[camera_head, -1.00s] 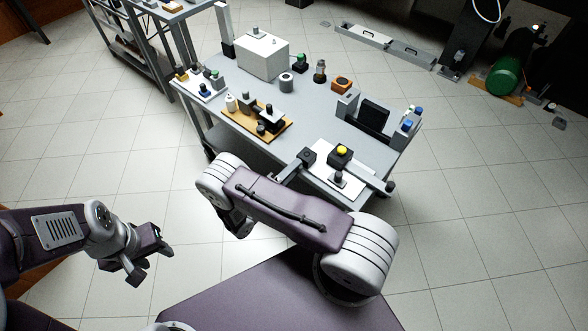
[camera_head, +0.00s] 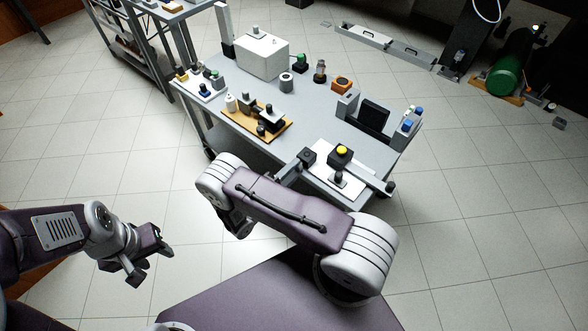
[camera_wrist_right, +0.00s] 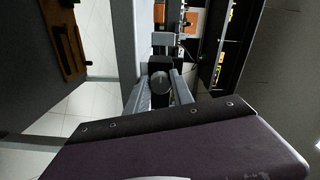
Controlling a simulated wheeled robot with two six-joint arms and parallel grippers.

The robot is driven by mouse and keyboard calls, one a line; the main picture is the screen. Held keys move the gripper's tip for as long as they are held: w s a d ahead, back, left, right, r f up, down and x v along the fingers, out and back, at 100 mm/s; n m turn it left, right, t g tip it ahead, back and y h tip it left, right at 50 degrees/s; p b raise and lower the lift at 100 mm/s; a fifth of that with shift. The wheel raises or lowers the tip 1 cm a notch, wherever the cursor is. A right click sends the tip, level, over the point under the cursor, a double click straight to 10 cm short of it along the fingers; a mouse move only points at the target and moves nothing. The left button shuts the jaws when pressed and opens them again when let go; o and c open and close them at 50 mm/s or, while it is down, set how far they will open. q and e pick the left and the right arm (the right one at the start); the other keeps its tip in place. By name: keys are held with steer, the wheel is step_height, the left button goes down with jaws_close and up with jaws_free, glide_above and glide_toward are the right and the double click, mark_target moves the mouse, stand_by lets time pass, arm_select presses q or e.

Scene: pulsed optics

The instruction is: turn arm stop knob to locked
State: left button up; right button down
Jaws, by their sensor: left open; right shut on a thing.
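A dark round knob (camera_wrist_right: 160,82) shows end-on in the right wrist view, between the two grey fingers of my right gripper (camera_wrist_right: 158,97). The gripper is shut on it. Its locked or unlocked marking cannot be read. A white plate (camera_head: 325,182) at the table's near right corner carries a dark box with a yellow top (camera_head: 341,152) and a small dark post (camera_head: 338,179). My left gripper (camera_head: 154,263) is open and empty over the floor, left of the table.
The grey table (camera_head: 222,80) also holds a white box (camera_head: 263,58), a tan board with parts (camera_head: 246,117), a dark screen-like block (camera_head: 373,115) and blue-capped bottles (camera_head: 408,122). A shelf rack (camera_head: 150,62) stands behind left.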

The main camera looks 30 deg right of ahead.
steer(key=c, duration=1.1)
jaws_free()
steer(key=shift+f, duration=0.1)
